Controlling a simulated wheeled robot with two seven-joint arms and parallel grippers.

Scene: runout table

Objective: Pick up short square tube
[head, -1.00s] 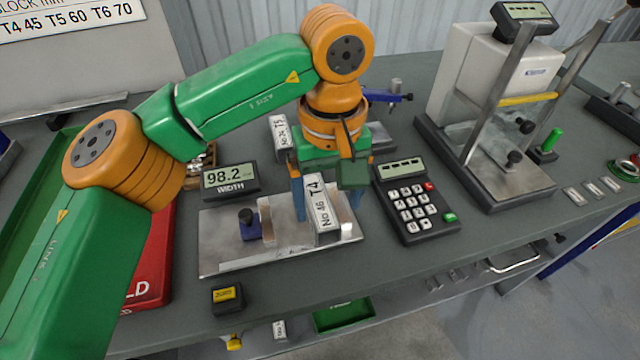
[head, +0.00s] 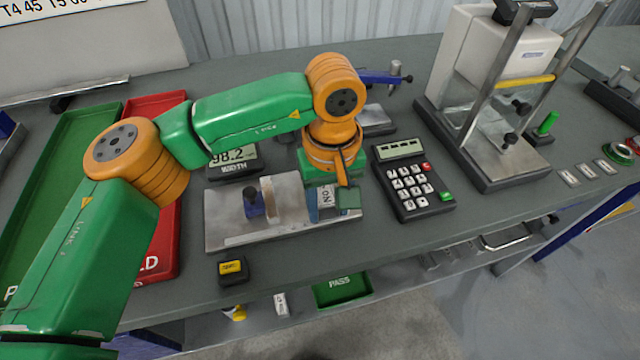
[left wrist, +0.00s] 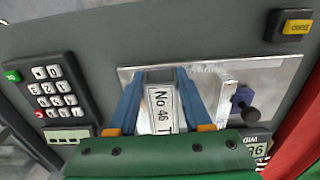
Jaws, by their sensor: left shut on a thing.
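The short square tube is pale grey metal with a white label reading "No 46 T". It shows in the left wrist view (left wrist: 160,108) and partly in the head view (head: 326,203). My left gripper (left wrist: 156,80) has its two blue fingers shut on the tube's sides. In the head view the gripper (head: 328,200) is at the right part of the metal gauge plate (head: 232,225), right of the blue clamp (head: 253,202). I cannot tell whether the tube touches the plate. My wrist hides part of the tube. My right gripper is not in view.
A width display (head: 236,158) stands behind the plate and a keypad (head: 410,185) to its right. A yellow-topped button box (head: 232,268) is in front. Red (head: 165,220) and green (head: 50,190) trays lie left. A tall scale with metal posts (head: 500,100) stands at right.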

